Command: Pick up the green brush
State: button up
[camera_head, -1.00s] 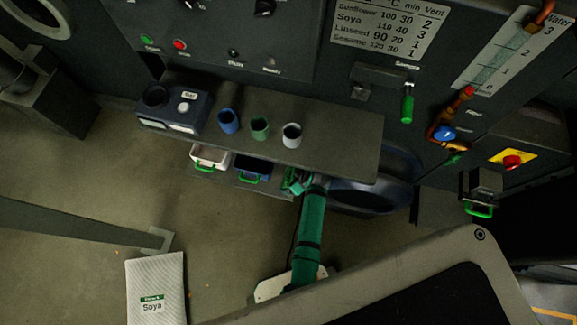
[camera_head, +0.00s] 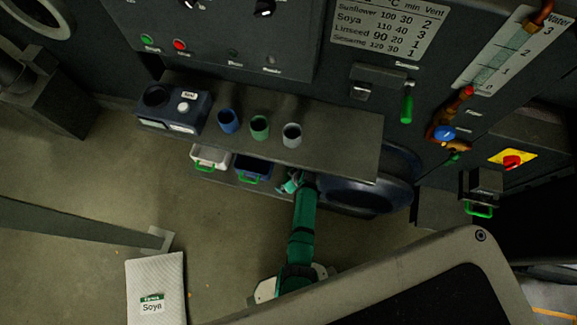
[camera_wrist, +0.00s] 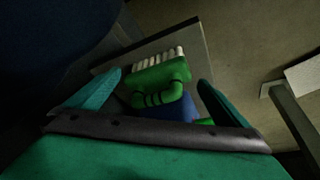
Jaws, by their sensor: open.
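The green brush (camera_wrist: 160,84) shows in the wrist view, with a green body, dark bands on its curved part and a row of pale bristles at its upper edge. It lies on a grey board or shelf (camera_wrist: 196,48). My gripper (camera_wrist: 160,86) is open, and its two teal fingers stand apart on either side of the brush, with no clear contact. In the head view my gripper (camera_head: 291,183) is just below the front edge of the upper shelf, beside the blue bin. The brush cannot be made out there.
The upper shelf (camera_head: 340,140) holds a blue cup (camera_head: 228,120), a green cup (camera_head: 260,127), a grey cup (camera_head: 292,134) and a scale (camera_head: 172,108). Below are a white bin (camera_head: 210,156) and a blue bin (camera_head: 253,168). A round dark tub (camera_head: 365,190) is close at right. A Soya sack (camera_head: 155,285) lies on the floor.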

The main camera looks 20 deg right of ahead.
jog(key=c, duration=2.3)
jog(key=shift+r, duration=0.1)
jog(key=shift+r, duration=1.35)
jog(key=s+a+r, duration=0.1)
jog(key=s+r, duration=0.9)
jog(key=s, duration=0.4)
